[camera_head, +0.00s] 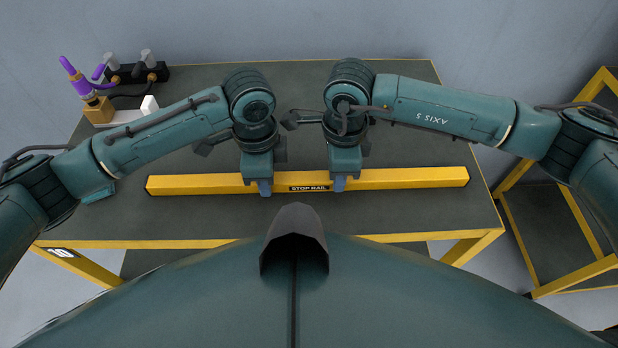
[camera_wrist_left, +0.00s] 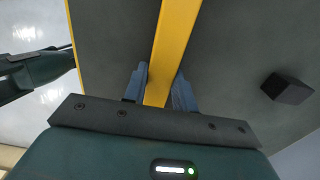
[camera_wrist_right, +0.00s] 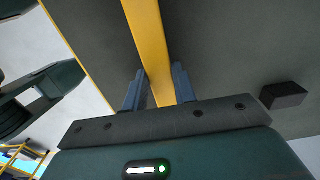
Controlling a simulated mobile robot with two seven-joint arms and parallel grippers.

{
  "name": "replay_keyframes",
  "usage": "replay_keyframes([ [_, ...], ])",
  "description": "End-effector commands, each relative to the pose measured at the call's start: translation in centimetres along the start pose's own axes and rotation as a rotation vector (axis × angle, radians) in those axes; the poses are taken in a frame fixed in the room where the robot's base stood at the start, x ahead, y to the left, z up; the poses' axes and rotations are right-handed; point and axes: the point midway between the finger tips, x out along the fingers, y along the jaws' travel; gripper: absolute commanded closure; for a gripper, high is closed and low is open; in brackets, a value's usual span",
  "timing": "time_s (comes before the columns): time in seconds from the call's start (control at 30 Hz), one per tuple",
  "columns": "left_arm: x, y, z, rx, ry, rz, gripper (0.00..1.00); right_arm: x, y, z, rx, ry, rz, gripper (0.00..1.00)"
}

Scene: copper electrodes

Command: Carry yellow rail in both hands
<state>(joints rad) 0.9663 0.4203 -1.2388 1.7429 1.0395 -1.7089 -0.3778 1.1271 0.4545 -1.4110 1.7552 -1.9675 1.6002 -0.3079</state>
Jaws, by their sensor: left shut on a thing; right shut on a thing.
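The yellow rail (camera_head: 415,178) is a long straight bar with a black "STOP RAIL" label at its middle. In the head view it runs left to right over the dark table top. My left gripper (camera_head: 264,187) is shut on it just left of the label. My right gripper (camera_head: 340,183) is shut on it just right of the label. The rail (camera_wrist_left: 174,45) passes between the fingers in the left wrist view, and the rail (camera_wrist_right: 147,40) does so in the right wrist view. I cannot tell whether it touches the table.
The dark table (camera_head: 300,220) has a yellow frame. At its back left stand a black block with plugs (camera_head: 138,73), a purple item (camera_head: 78,82) and an orange-and-white block (camera_head: 100,110). A dark block shows in the left wrist view (camera_wrist_left: 288,88). A yellow-framed stand (camera_head: 560,235) is at the right.

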Motion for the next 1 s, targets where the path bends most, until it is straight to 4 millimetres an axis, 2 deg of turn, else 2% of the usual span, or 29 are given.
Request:
replay_keyframes([
  [0.13, 0.0, 0.0, 0.0, 0.000, 0.000, 0.000, 1.00, 0.0, 0.0, 0.0, 0.000, 0.000, -0.001, 1.00],
  [0.57, -0.4, 0.0, 0.0, 0.000, 0.001, -0.001, 1.00, -0.4, -0.1, 0.0, 0.001, -0.001, -0.002, 1.00],
  [1.0, -4.6, 0.0, 0.0, 0.001, 0.001, 0.000, 1.00, -4.6, -0.1, 0.0, 0.001, -0.001, -0.002, 1.00],
])
